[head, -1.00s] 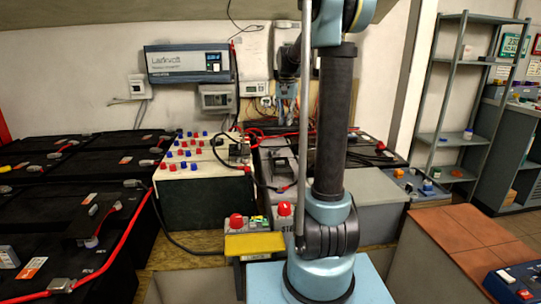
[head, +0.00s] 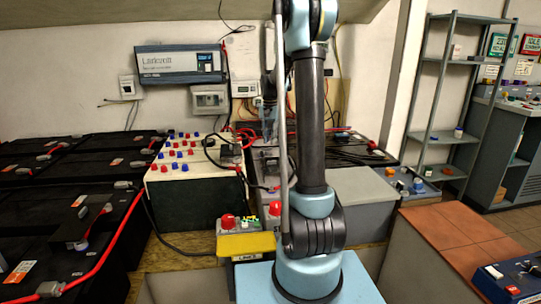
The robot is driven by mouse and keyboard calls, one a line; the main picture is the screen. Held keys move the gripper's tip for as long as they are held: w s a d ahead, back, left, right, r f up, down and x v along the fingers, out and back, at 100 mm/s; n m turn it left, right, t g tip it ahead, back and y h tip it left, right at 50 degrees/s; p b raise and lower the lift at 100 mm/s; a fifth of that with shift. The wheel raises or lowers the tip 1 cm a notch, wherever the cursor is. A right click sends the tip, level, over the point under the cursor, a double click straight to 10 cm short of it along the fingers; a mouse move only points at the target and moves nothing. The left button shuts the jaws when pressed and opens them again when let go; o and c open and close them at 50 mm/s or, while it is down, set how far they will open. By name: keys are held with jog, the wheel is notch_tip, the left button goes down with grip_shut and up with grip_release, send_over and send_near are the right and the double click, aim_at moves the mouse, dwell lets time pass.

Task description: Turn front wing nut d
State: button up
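I cannot pick out front wing nut d in the head view; any wing nuts are too small or hidden to tell apart. A white-topped battery block (head: 165,187) with rows of red and blue caps stands left of my arm. Behind my upright arm link, a grey battery (head: 268,160) with a black clamp and cables is partly covered. A bluish part of my arm shows behind that link, around the cables below the wall boxes. My gripper's fingers cannot be made out there, nor whether they hold anything.
Large black batteries (head: 50,215) with a red cable (head: 118,245) fill the left. A small box with red knobs and a yellow front (head: 246,244) stands close to my arm's base. A grey box (head: 362,203) is on the right. A metal shelf (head: 437,134) stands at the back right.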

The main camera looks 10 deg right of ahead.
aim_at(270, 155)
notch_tip(270, 155, down, 8)
jog(key=shift+r, duration=0.1)
jog(key=shift+c, duration=0.3)
grip_shut()
jog(key=shift+d, duration=0.25)
jog(key=shift+a, duration=0.15)
